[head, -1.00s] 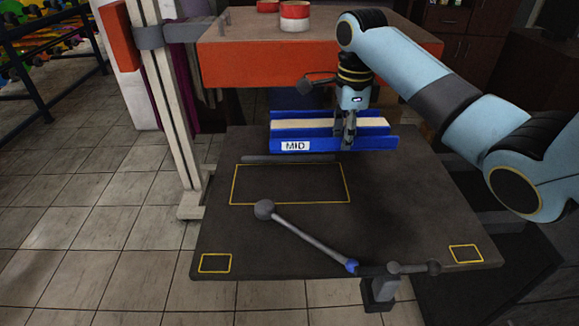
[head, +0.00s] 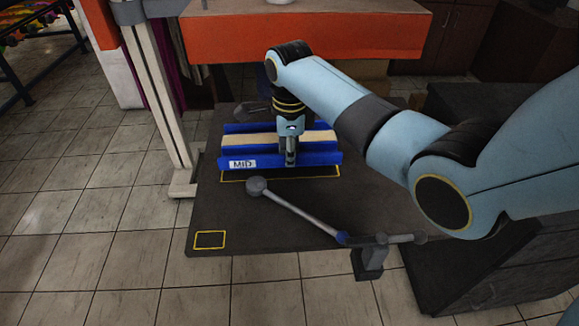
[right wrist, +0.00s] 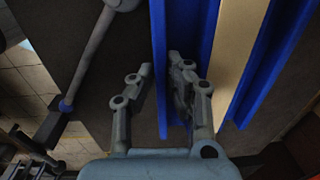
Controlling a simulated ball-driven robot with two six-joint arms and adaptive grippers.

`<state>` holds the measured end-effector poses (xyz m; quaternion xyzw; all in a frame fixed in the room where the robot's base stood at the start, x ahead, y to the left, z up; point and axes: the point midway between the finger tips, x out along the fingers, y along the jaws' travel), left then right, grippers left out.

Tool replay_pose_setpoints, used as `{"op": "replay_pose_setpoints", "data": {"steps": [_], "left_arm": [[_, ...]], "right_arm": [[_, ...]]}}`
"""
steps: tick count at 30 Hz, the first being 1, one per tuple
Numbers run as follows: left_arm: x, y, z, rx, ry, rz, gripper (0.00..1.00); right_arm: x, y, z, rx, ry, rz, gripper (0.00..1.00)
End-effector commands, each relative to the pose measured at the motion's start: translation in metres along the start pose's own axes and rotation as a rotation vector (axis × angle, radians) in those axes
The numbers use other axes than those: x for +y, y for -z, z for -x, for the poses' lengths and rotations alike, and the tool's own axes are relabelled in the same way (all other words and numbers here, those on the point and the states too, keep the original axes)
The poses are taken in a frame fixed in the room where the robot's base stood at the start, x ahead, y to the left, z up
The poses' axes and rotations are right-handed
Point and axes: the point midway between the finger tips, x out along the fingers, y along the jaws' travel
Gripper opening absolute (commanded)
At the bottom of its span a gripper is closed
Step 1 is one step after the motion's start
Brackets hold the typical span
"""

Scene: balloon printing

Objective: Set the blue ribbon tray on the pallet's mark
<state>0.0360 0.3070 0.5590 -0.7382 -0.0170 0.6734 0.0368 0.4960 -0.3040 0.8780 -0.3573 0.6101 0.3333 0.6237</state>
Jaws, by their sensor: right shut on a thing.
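The blue ribbon tray (head: 315,161) is a long trough with raised walls, a pale strip along its middle and a white "MID" label. My right gripper (head: 291,160) is shut on its near wall, right of the label; the right wrist view (right wrist: 158,85) shows a finger on each side of that wall. The tray covers most of the yellow-outlined mark (head: 300,178) on the dark pallet (head: 260,235); only its near edge and corners show. I cannot tell whether the tray touches the pallet. My left gripper is out of view.
A grey rod (head: 300,212) with a ball end lies across the pallet just in front of the mark. A small yellow square (head: 209,239) is at the front left. A pale post (head: 160,100) stands at the left, and an orange-sided table (head: 300,40) behind.

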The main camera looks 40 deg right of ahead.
Motion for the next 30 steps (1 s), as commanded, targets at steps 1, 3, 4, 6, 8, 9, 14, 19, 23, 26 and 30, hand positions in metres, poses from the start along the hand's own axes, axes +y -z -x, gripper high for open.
{"op": "replay_pose_setpoints", "data": {"steps": [1, 3, 4, 6, 8, 9, 14, 19, 23, 26, 30], "left_arm": [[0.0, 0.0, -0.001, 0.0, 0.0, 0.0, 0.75], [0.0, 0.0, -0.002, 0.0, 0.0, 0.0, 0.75], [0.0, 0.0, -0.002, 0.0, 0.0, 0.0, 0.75], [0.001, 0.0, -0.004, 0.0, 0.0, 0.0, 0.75], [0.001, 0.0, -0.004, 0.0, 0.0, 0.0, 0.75], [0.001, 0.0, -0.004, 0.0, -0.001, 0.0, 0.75], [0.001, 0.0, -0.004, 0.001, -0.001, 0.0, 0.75], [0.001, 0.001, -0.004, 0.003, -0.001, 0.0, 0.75], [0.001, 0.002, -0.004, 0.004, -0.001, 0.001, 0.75], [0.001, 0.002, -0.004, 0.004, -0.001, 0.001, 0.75], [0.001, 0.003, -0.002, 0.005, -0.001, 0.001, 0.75]], "right_arm": [[0.0, -0.001, -0.006, 0.001, -0.001, 0.0, 0.0], [0.001, 0.0, -0.017, 0.001, -0.003, 0.0, 0.0], [0.001, 0.0, -0.022, 0.001, -0.002, 0.0, 0.0], [0.001, -0.001, -0.032, 0.0, -0.001, 0.001, 0.0], [0.001, -0.001, -0.036, -0.001, 0.0, 0.001, 0.0], [0.001, -0.001, -0.038, -0.001, 0.001, 0.001, 0.0], [0.002, -0.001, -0.038, -0.001, 0.001, 0.001, 0.0], [0.002, 0.0, -0.039, 0.0, -0.001, 0.001, 0.32], [0.002, 0.0, -0.038, 0.0, -0.001, 0.001, 0.35], [0.002, 0.0, -0.038, 0.0, -0.001, 0.0, 0.35], [0.002, 0.0, -0.033, -0.001, 0.0, 0.0, 0.35]]}}
